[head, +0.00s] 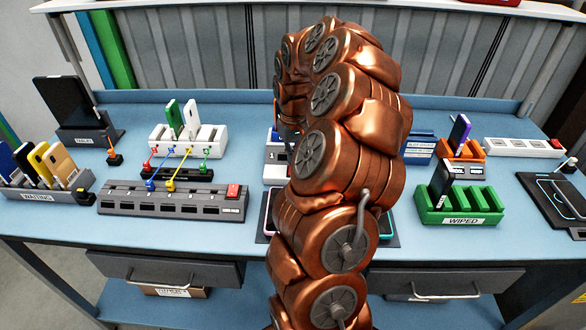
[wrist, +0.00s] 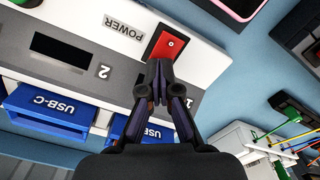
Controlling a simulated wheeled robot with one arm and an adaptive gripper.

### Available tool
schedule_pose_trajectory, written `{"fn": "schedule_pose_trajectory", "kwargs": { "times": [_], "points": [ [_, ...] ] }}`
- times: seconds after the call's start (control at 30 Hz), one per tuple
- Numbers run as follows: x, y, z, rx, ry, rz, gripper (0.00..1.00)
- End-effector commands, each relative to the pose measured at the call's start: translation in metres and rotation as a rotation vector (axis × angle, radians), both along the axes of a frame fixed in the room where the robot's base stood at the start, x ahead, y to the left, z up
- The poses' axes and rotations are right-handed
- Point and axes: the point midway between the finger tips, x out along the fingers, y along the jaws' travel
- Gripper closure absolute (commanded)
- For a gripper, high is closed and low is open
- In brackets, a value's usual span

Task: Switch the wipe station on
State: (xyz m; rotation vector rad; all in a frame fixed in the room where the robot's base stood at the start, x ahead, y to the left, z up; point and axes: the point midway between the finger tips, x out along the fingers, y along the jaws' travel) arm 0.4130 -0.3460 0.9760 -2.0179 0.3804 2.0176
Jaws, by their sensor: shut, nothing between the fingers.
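The station with the POWER label (wrist: 124,27) is a white and grey panel with numbered slots, seen upside down in the wrist view. Its red rocker switch (wrist: 168,45) sits beside the label. My gripper (wrist: 160,68) is shut and empty, its fingertips just at the edge of the red switch. I cannot tell whether they touch it. In the head view my copper arm hides the gripper and most of this station; only its white and grey left end (head: 276,155) shows. The switch is hidden there.
Blue USB-C holders (wrist: 48,108) adjoin the station. A grey strip (head: 170,202) with a red switch stands left, near a white rack with coloured cables (head: 215,140). A green WIPED rack (head: 460,205) and an orange holder (head: 462,153) stand right. The front table edge is mostly clear.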

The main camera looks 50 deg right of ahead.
Motion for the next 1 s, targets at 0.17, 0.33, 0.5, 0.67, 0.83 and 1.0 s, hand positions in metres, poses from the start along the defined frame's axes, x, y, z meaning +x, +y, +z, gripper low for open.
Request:
{"fn": "schedule_pose_trajectory", "kwargs": {
  "times": [0.17, 0.33, 0.5, 0.67, 0.83, 1.0],
  "points": [
    [-0.0001, -0.0001, -0.0027, 0.0, 0.0, 0.0, 1.0],
    [-0.0001, 0.0, -0.0047, 0.0, 0.0, 0.0, 1.0],
    [0.0, 0.0, -0.0067, 0.0, 0.0, 0.0, 1.0],
    [-0.0001, 0.0, -0.0088, 0.0, 0.0, 0.0, 1.0],
    [-0.0001, 0.0, -0.0109, 0.0, 0.0, 0.0, 1.0],
    [-0.0002, 0.0001, -0.0084, 0.0, 0.001, 0.0, 1.0]
  ]
}}
